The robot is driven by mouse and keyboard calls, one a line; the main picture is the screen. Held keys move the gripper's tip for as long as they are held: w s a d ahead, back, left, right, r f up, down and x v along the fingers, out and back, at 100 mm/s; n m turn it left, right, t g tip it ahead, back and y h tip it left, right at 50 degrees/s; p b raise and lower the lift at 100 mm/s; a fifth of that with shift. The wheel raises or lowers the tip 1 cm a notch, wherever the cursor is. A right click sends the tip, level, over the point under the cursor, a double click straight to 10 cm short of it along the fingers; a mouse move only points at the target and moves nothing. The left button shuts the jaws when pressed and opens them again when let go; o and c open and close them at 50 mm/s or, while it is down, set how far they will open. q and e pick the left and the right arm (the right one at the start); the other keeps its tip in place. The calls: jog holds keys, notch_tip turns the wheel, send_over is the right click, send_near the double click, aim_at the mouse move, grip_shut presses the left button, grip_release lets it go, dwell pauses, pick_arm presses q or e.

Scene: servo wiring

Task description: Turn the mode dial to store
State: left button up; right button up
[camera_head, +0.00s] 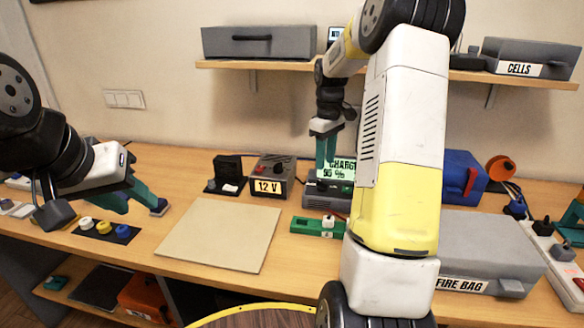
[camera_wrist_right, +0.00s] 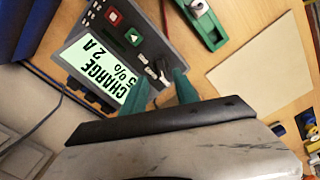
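The charger (camera_head: 330,196) stands at the back of the bench, partly hidden behind my right arm. Its lit screen (camera_head: 337,170) begins with CHARGE, and the screen also shows in the right wrist view (camera_wrist_right: 103,62). The mode dial (camera_wrist_right: 154,70), a small dark knob with a light mark, sits on the charger's face beside a red and a green button. My right gripper (camera_wrist_right: 164,76) has its teal fingers apart, with the tips at the dial; I cannot tell whether they touch it.
A 12 V supply (camera_head: 270,178) stands left of the charger. A green holder (camera_head: 314,227) and a beige mat (camera_head: 222,234) lie in front. The grey fire bag box (camera_head: 490,247) and a blue box (camera_head: 461,175) are to the right. A shelf (camera_head: 290,65) runs above.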

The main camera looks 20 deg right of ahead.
aim_at(324, 182)
notch_tip(324, 182, down, 7)
jog(key=shift+s+f, duration=0.1)
jog(key=shift+f, duration=0.05)
dwell(0.4)
grip_shut()
